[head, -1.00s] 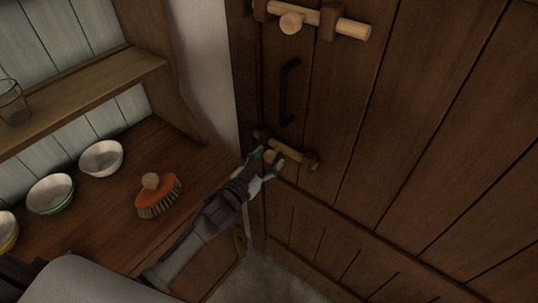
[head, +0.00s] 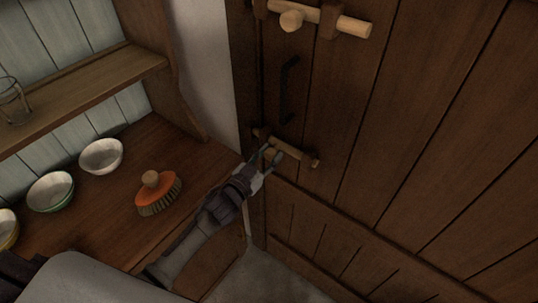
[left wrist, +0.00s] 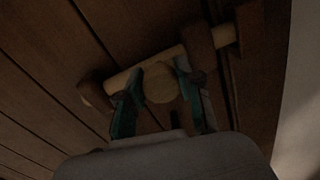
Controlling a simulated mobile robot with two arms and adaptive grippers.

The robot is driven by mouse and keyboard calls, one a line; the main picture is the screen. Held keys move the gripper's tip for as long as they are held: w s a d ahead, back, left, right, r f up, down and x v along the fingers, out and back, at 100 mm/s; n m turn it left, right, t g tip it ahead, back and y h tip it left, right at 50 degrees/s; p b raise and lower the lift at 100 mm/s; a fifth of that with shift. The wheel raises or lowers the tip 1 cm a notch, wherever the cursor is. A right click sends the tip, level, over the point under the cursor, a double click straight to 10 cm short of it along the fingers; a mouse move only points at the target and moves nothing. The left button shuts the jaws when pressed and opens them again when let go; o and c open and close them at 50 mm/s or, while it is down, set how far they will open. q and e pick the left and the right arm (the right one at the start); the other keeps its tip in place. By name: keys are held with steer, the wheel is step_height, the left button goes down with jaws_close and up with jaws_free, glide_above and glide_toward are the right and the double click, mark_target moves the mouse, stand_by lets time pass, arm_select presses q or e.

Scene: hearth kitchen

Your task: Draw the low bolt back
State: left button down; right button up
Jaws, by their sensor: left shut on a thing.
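The low bolt (head: 291,150) is a pale wooden bar lying across the dark plank door, below the black handle. In the left wrist view the bar (left wrist: 222,36) runs through dark wooden brackets and reaches into the one nearest the pale wall. Its round knob (left wrist: 160,83) sits between the fingers of my left gripper (head: 270,153), which is shut on it. The fingers hide most of the knob in the head view. My right gripper is not in view.
The high bolt (head: 345,24) with its own knob is at the top of the door (head: 420,130). A black handle (head: 288,90) is between the bolts. At left, a wooden counter (head: 110,215) holds bowls (head: 50,192) and an orange brush (head: 158,193), close to my left arm.

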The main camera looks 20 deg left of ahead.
arm_select(q)
steer(key=d, duration=0.1)
steer(key=s+d, duration=0.1)
steer(key=d, duration=0.2)
steer(key=shift+s+d, duration=0.25)
steer(key=shift+s, duration=0.1)
steer(key=c, duration=1.1)
jaws_free()
steer(key=o, duration=0.4)
steer(key=shift+d, duration=0.2)
steer(key=shift+a, duration=0.15)
